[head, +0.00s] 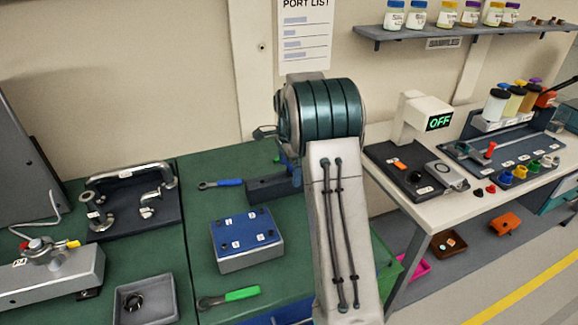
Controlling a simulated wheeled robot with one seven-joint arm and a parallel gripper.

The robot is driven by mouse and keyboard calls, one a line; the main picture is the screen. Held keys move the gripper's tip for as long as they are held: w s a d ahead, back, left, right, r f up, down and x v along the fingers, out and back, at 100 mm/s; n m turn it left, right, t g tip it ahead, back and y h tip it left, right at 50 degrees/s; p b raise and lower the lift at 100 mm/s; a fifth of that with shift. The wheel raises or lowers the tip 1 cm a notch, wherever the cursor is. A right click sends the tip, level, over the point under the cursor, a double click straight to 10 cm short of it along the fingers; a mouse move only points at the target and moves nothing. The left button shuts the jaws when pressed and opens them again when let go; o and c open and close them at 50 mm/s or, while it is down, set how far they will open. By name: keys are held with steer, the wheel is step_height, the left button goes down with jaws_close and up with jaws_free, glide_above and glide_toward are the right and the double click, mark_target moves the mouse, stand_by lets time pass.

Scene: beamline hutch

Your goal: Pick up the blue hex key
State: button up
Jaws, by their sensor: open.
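A tool with a blue handle (229,182) and a metal head lies on the green bench, left of my arm; its shape looks more like a wrench than a hex key. A small blue piece (296,176) shows at the left edge of my arm, above the right end of a dark block (268,188). It is mostly hidden, and I cannot tell whether it is the blue hex key. My arm rises across the middle of the view, and my gripper is hidden behind it.
A grey box with a blue top (246,238) stands left of my arm. A green-handled tool (241,294) and a grey tray (145,299) lie in front. A dark board with metal pipe fittings (129,203) is at left. A white table (440,208) with equipment stands right.

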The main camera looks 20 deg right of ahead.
steer(key=c, duration=1.4)
step_height(320, 180, up, 10)
steer(key=shift+r+b, duration=0.1)
steer(key=shift+b, duration=0.3)
